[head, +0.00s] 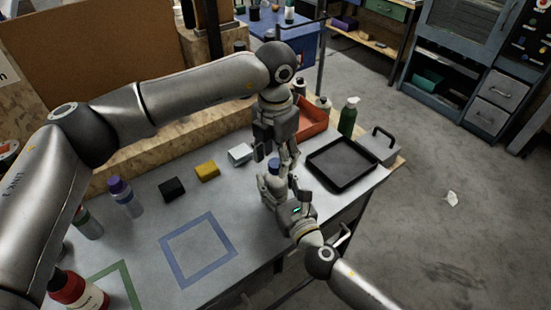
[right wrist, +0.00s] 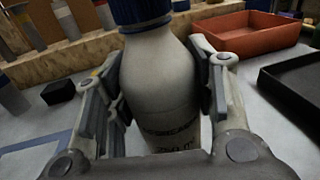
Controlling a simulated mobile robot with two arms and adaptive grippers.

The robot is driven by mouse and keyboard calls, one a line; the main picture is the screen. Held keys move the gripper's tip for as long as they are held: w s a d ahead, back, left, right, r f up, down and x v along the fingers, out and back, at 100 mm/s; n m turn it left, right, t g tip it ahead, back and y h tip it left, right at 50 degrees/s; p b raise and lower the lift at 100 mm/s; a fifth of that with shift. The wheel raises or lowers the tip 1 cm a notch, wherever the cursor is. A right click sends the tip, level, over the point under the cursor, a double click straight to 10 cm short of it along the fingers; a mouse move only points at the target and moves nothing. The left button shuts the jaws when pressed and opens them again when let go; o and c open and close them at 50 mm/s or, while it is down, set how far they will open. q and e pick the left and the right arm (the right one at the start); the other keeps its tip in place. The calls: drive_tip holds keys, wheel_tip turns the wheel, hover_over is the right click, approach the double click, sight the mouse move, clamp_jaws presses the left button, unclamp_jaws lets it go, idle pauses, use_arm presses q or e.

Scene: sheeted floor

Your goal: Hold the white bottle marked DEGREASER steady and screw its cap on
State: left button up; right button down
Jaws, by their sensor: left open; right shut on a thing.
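The white bottle (right wrist: 160,75) stands upright, with partly blurred dark lettering low on its front in the right wrist view. A blue cap (right wrist: 140,12) sits on its top; I cannot tell how tightly it is seated. The cap also shows in the head view (head: 273,165). My right gripper (head: 279,195) is shut on the bottle's body, with fingers on both sides in the right wrist view (right wrist: 163,90). My left gripper (head: 273,157) points down over the cap, open, its fingers to either side; I cannot tell whether they touch it.
A black tray (head: 342,167) and a grey box with a handle (head: 379,148) lie to the right. Behind are an orange bin (head: 312,122) and a green bottle (head: 348,117). Yellow (head: 207,171) and black (head: 172,188) blocks lie left. The blue-outlined square (head: 198,248) is empty.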

use_arm(q)
wheel_tip(320, 180, up, 11)
idle(0.3)
drive_tip(key=shift+f, duration=0.1)
use_arm(e)
drive_tip(key=c, duration=0.5)
unclamp_jaws()
drive_tip(key=shift+c, duration=0.2)
drive_tip(key=shift+s, duration=0.15)
drive_tip(key=v, duration=1.2)
